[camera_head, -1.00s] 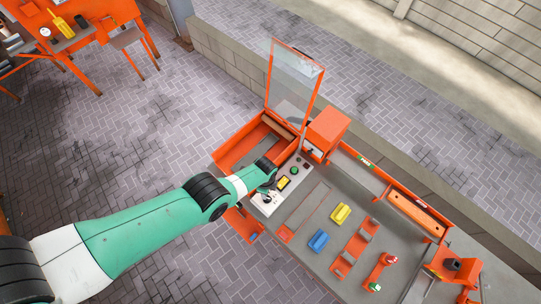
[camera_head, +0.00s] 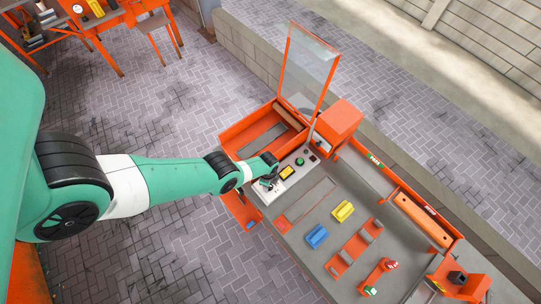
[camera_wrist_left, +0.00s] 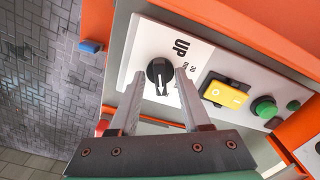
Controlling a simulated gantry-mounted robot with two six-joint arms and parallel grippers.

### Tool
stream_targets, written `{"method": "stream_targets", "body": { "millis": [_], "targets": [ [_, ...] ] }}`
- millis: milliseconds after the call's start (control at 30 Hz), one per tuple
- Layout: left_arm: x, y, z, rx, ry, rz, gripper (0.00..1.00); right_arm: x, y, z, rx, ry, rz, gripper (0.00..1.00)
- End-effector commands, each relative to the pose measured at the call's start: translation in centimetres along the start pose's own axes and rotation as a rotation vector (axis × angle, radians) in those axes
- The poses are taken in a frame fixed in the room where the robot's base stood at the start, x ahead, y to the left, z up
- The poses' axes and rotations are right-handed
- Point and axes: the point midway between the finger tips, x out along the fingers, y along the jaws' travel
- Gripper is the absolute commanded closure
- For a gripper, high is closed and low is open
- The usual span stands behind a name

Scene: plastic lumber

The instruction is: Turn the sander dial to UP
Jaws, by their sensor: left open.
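The sander dial (camera_wrist_left: 160,74) is a round black knob with a white pointer, on a white control panel (camera_wrist_left: 136,62). In the left wrist view its pointer aims toward the bottom of the picture, away from the printed word UP (camera_wrist_left: 181,48) above and right of it. My left gripper (camera_wrist_left: 160,80) is open, with one finger on each side of the dial; I cannot tell whether they touch it. In the head view my left gripper (camera_head: 268,183) is over the panel (camera_head: 297,170) and hides most of the dial. My right gripper is not in view.
The panel also carries a yellow switch (camera_wrist_left: 227,93) and a green button (camera_wrist_left: 264,107). A raised clear guard (camera_head: 308,62) and an orange box (camera_head: 339,121) stand behind. Yellow (camera_head: 343,211) and blue (camera_head: 317,236) blocks lie on the bench at right.

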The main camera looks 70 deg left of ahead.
Motion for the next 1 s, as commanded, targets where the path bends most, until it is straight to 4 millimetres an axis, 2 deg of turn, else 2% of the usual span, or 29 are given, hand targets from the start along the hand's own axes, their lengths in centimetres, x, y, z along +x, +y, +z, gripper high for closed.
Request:
{"method": "stream_targets", "body": {
  "millis": [167, 433, 1000],
  "targets": [
    [-0.12, -0.02, -0.02, 0.0, 0.0, 0.0, 0.53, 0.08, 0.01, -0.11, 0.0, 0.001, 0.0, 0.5],
    [-0.12, -0.02, -0.04, 0.001, 0.0, 0.0, 0.99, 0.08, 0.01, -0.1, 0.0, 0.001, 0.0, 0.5],
    [-0.11, -0.03, -0.06, -0.047, 0.0, 0.0, 1.0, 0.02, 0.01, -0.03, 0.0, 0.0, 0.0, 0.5]
  ]
}}
